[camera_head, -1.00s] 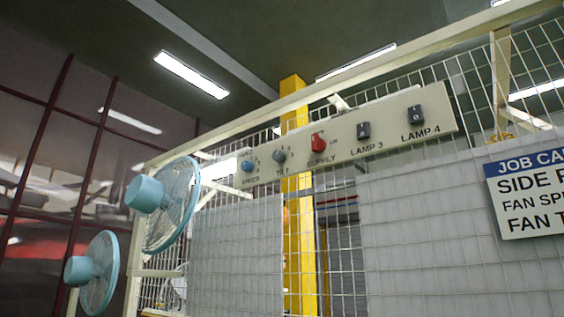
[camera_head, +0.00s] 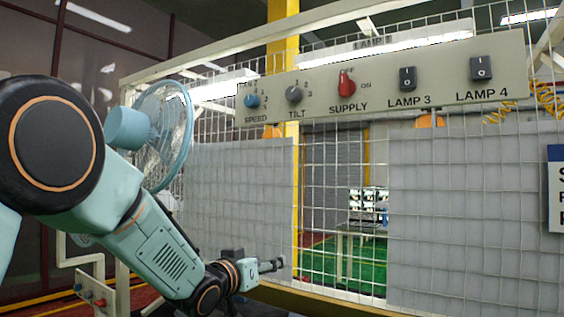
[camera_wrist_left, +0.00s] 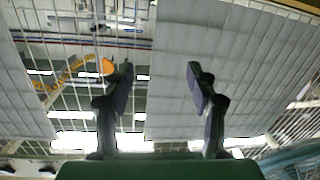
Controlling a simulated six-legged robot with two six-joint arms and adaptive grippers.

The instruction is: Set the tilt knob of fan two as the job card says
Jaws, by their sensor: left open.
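The grey tilt knob (camera_head: 294,95) sits on the pale panel (camera_head: 440,72), above the label TILT, with small numbers around it. Its pointer direction is too small to tell. The blue speed knob (camera_head: 252,101) is just left of it. The job card (camera_head: 555,190) is cut off at the right edge; its values are out of view. My left gripper (camera_head: 272,265) is well below the panel, in front of the mesh, apart from the knob. In the left wrist view its fingers (camera_wrist_left: 160,82) are spread with nothing between them. My right gripper is not in view.
The red supply knob (camera_head: 346,82) and the switches for lamp 3 (camera_head: 408,78) and lamp 4 (camera_head: 481,68) are right of the tilt knob. A blue fan (camera_head: 128,128) stands left, behind my left arm. Wire mesh and grey sheets back the space under the panel.

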